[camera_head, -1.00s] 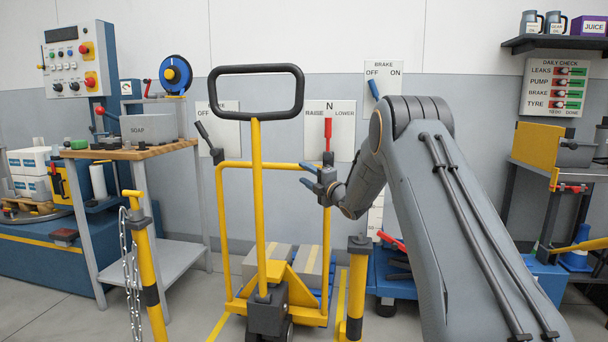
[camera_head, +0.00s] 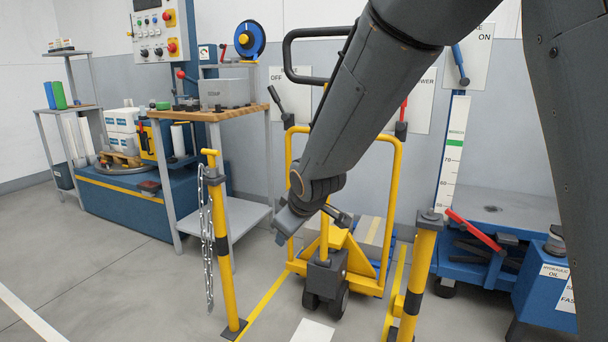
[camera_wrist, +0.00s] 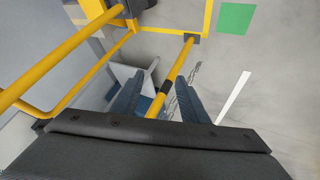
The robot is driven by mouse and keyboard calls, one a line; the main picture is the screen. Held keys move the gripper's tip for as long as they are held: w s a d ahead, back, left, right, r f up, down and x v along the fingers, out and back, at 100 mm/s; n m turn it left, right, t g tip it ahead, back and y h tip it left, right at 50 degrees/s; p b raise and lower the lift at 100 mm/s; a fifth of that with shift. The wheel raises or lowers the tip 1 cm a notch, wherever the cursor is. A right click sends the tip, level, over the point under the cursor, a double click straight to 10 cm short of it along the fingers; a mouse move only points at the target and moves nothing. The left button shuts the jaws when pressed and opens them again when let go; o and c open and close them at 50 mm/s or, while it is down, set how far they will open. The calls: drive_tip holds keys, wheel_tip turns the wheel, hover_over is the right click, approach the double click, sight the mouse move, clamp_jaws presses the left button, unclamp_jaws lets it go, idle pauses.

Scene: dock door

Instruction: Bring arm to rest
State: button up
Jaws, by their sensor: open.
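My arm reaches down across the head view from the upper right, and my gripper (camera_head: 290,222) hangs low in front of the yellow pallet truck (camera_head: 397,180). The gripper's jaws are hard to make out there. In the wrist view the two dark fingers of my gripper (camera_wrist: 160,98) stand apart with nothing held between them. A yellow post (camera_wrist: 172,78) shows beyond the gap, apart from the fingers. My arm hides part of the truck's handle and of the wall signs.
A yellow post with a hanging chain (camera_head: 222,245) stands left of my gripper, and another yellow post (camera_head: 422,265) stands to the right. A wooden-topped bench (camera_head: 212,114) is at the left. A blue lift cart (camera_head: 480,268) stands at the right. Floor at the left front is clear.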

drive_tip(key=s+d+f+m+g+h, duration=0.1)
drive_tip(key=s+f+m+g, duration=0.2)
drive_tip(key=s, duration=1.4)
drive_tip(key=s+d+f+m+g+h, duration=0.15)
drive_tip(key=s+g, duration=0.25)
drive_tip(key=s, duration=1.4)
drive_tip(key=d+r+m+p, duration=0.3)
drive_tip(key=d+r+p, duration=0.7)
drive_tip(key=r+p, duration=0.3)
drive_tip(key=d+r+m+p, duration=0.3)
drive_tip(key=d+r+p, duration=0.7)
drive_tip(key=r+p, duration=0.3)
drive_tip(key=w+p, duration=0.1)
drive_tip(key=p, duration=0.1)
drive_tip(key=shift+r+m+p, duration=0.25)
drive_tip(key=shift+m+p, duration=0.1)
drive_tip(key=shift+a, duration=0.1)
drive_tip(key=shift+c, duration=0.4)
